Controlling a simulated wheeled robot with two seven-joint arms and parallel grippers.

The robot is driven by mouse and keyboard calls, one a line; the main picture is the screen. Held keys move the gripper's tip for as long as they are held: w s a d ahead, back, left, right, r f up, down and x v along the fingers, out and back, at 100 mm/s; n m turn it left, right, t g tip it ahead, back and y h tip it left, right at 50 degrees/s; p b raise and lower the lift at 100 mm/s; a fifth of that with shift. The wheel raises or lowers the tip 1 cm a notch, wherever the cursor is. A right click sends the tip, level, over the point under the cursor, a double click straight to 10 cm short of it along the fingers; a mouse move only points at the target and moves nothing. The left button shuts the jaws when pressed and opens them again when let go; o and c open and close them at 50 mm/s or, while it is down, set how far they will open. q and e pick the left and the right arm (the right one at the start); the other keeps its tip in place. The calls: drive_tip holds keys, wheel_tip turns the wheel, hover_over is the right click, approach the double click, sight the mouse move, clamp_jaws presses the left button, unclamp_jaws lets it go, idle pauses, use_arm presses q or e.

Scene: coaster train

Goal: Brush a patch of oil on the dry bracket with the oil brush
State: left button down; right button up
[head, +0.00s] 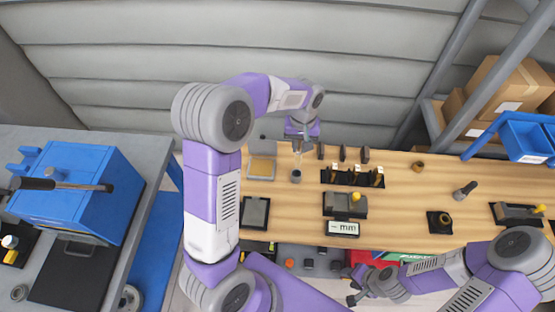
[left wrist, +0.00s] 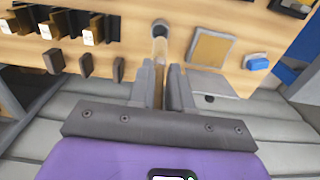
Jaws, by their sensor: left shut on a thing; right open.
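My left gripper (head: 300,143) is over the back of the wooden bench, shut on the slim tan handle of what looks like the oil brush (left wrist: 158,88). The brush points at a small dark-rimmed pot (head: 296,176), which also shows in the left wrist view (left wrist: 161,26). I cannot tell whether its tip is inside the pot. A black rack (head: 352,183) right of the pot holds several brackets with pale tags (left wrist: 88,38). Several dark upright pieces (head: 343,154) stand behind it. Which bracket is dry cannot be told. My right gripper (head: 356,285) is open and empty at the bench's front.
A tan square pad (head: 262,168) lies left of the pot, and a dark tray (head: 255,212) lies in front. A gauge block with a yellow knob (head: 346,204) and an "mm" display (head: 342,228) stand mid-bench. A blue machine (head: 75,185) is at the left.

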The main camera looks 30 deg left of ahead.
idle(0.4)
use_arm(q)
drive_tip(key=s+a+f+y, duration=0.1)
drive_tip(key=s+a+y, duration=0.2)
drive_tip(key=a, duration=0.7)
wheel_tip(320, 180, down, 6)
drive_tip(key=b, duration=0.4)
drive_tip(key=shift+w+a+m+g, duration=0.15)
drive_tip(key=shift+w+m+g, duration=0.1)
drive_tip(key=shift+m+g, duration=0.15)
drive_tip(key=shift+s+f+b, duration=0.1)
drive_tip(key=shift+f+b, duration=0.65)
drive_tip(key=shift+b, duration=0.1)
idle(1.4)
drive_tip(key=shift+r, duration=0.1)
wheel_tip(320, 180, up, 7)
drive_tip(key=p, duration=0.4)
drive_tip(key=shift+p, duration=0.35)
idle(0.5)
